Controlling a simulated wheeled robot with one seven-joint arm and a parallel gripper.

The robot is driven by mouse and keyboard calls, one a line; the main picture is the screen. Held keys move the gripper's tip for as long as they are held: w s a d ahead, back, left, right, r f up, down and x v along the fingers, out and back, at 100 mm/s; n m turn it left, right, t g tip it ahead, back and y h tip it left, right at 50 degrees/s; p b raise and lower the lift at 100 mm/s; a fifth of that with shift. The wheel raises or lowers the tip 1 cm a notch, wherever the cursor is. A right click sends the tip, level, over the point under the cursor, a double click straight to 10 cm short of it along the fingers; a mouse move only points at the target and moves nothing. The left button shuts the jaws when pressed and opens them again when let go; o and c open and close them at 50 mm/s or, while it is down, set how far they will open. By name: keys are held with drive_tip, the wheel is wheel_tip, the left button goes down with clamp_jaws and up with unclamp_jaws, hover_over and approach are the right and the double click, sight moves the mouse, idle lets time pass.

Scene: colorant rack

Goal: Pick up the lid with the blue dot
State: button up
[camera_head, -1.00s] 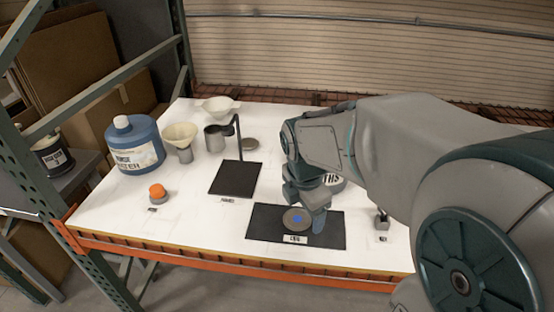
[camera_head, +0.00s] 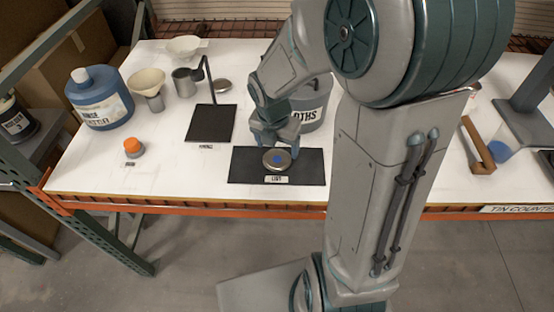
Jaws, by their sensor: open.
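The lid (camera_head: 271,161) is a round grey disc with a blue dot (camera_head: 278,159) on its top. It lies flat on a black mat (camera_head: 308,166), above a small white label on the mat's front edge. My gripper (camera_head: 277,146) points down just behind and over the lid, with its fingers open. The fingertips are close to the lid's far rim; I cannot tell whether they touch it. Part of the lid's far side is hidden by the fingers.
A second black mat (camera_head: 212,125) with a dark post is to the left. A blue jug (camera_head: 97,101), funnels and an orange-topped item (camera_head: 133,147) stand further left. White table is bare in front-left.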

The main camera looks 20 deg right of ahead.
sight(277, 159)
drive_tip(key=shift+w+f, duration=0.2)
drive_tip(key=shift+f, duration=1.15)
drive_tip(key=shift+w+f, duration=0.15)
drive_tip(key=shift+f, duration=1.15)
drive_tip(key=c, duration=0.6)
